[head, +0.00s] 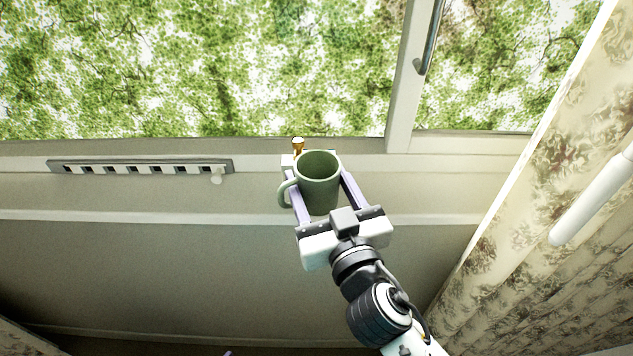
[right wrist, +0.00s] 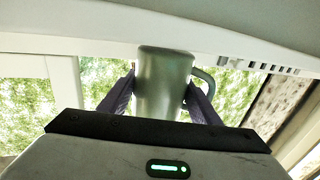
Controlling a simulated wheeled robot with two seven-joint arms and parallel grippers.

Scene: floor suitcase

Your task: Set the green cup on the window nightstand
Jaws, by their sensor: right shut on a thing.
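The green cup (head: 319,186) is a grey-green mug with its handle on the left in the head view. My right gripper (head: 322,192) is shut on it, with a finger on each side. The cup is upright in the head view, in front of the window sill, and its opening faces up. In the right wrist view the cup (right wrist: 163,82) sits between the fingers of my right gripper (right wrist: 160,95), its handle on the right. No nightstand shows in either view.
A window (head: 200,70) with a handle (head: 430,40) spans the back. A slotted vent strip (head: 140,167) lies on the sill at left. A small brass-coloured knob (head: 298,145) stands just behind the cup. Floral curtains (head: 560,170) hang at right. The wall (head: 150,270) below is bare.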

